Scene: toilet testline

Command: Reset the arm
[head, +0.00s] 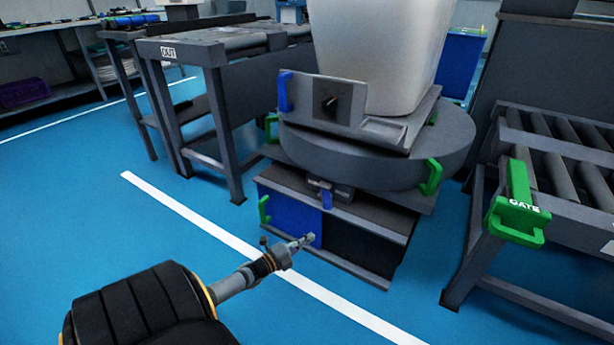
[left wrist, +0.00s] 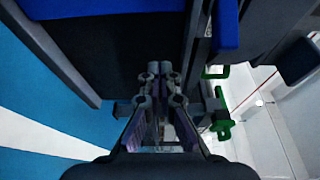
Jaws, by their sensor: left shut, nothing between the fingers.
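My left arm comes in from the lower left in the head view. Its gripper (head: 304,241) is shut and empty, in front of the blue panel of the low cabinet under the turntable. From this view I cannot tell whether the fingertips touch the panel. In the left wrist view the gripper (left wrist: 160,72) has its fingers together, with dark and blue surfaces beyond them. My right arm and gripper are not in view.
A grey turntable (head: 340,158) with green handles carries a white toilet body (head: 375,50). The green GATE handle (head: 518,205) stands on the right roller conveyor. The OUT conveyor (head: 215,48) is at the back left. Blue floor (head: 90,210) is clear at left.

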